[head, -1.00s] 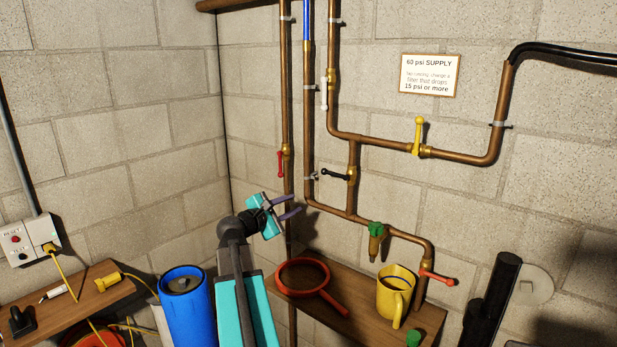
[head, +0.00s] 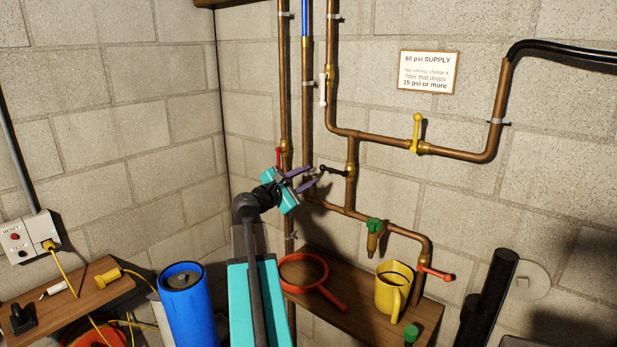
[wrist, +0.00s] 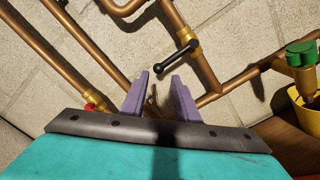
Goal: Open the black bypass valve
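The black bypass valve handle (head: 334,170) sits on a vertical copper pipe, roughly level, its free end pointing left toward my gripper. In the wrist view the black handle (wrist: 176,58) lies just beyond the fingertips and slants from its brass body down to a rounded end. My gripper (head: 308,176) has two purple fingers held apart, with nothing between them. In the wrist view the open fingers (wrist: 160,76) sit either side of the handle's rounded end, which appears slightly ahead of the tips. I cannot tell whether they touch it.
A red valve handle (head: 279,158) is on the pipe just left of my gripper. White (head: 322,90) and yellow (head: 417,131) handles are above. A green-handled tap (head: 375,226) is lower right.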

